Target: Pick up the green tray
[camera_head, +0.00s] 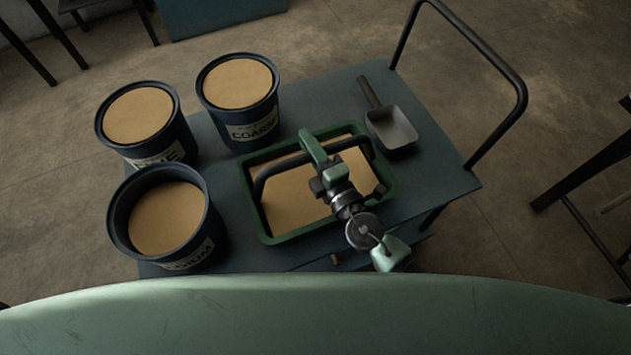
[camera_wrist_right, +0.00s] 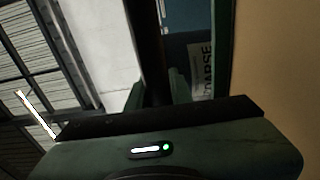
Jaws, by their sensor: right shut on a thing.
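The green tray (camera_head: 262,222) is on the dark cart top and holds a tan, sand-like fill. A dark bar handle (camera_head: 285,161) arches over it. My right gripper (camera_head: 318,160) is above the tray, shut on the middle of this handle. In the right wrist view the dark handle bar (camera_wrist_right: 150,45) runs between the fingers, with the tray's green edge (camera_wrist_right: 223,45) to the right. I cannot tell whether the tray rests fully on the cart. My left gripper is not in view.
A grey scoop (camera_head: 392,128) lies at right. The cart's push handle (camera_head: 500,68) rises at the right end.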

